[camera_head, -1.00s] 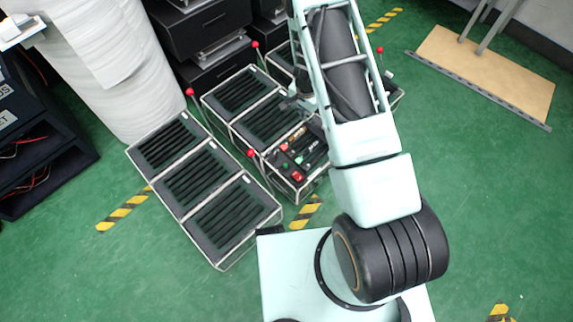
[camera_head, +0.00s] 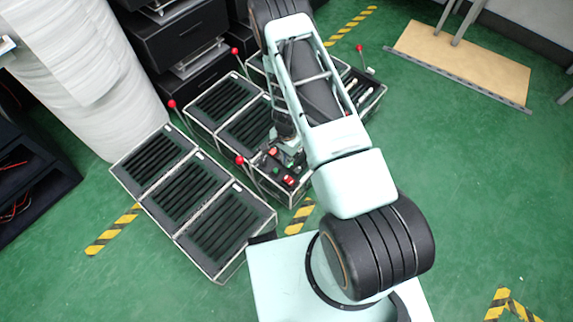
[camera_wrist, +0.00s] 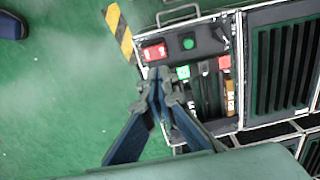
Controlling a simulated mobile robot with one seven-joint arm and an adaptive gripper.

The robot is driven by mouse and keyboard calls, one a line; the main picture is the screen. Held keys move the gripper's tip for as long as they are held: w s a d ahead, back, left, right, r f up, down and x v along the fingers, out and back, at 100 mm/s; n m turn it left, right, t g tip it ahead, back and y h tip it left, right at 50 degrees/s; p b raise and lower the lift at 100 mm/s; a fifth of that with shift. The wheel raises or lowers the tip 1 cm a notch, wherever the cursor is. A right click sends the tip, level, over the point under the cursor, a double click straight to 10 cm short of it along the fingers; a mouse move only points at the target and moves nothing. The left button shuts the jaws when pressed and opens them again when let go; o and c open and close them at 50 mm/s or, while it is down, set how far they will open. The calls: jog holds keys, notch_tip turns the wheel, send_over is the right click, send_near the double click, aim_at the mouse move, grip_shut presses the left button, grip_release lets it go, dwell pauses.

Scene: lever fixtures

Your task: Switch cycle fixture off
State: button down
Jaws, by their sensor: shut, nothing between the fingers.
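A control panel (camera_head: 284,178) with red and green controls sits at the near end of the middle row of framed units in the head view. In the wrist view the panel (camera_wrist: 205,58) shows a red switch (camera_wrist: 154,52), a green button (camera_wrist: 188,43), a lit green control (camera_wrist: 183,72) and a red square control (camera_wrist: 224,62). I cannot read which control is the cycle one. My gripper (camera_wrist: 156,76) is shut and empty, its tips appearing over the panel edge just below the red switch; contact cannot be told. In the head view my arm mostly hides the gripper.
Red-knobbed levers (camera_head: 240,160) stand up beside the framed units, one near the panel. A row of slatted units (camera_head: 182,190) lies to the left. Green floor is open at the right.

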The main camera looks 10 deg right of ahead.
aim_at(286, 179)
notch_tip(286, 179, down, 12)
jog(key=b, duration=0.3)
jog(key=shift+f, duration=0.15)
jog(key=shift+w+a+f+b, duration=0.1)
jog(key=shift+w+f+b, duration=0.1)
jog(key=shift+f+b, duration=0.8)
jog(key=shift+r, duration=0.65)
jog(key=shift+s, duration=0.2)
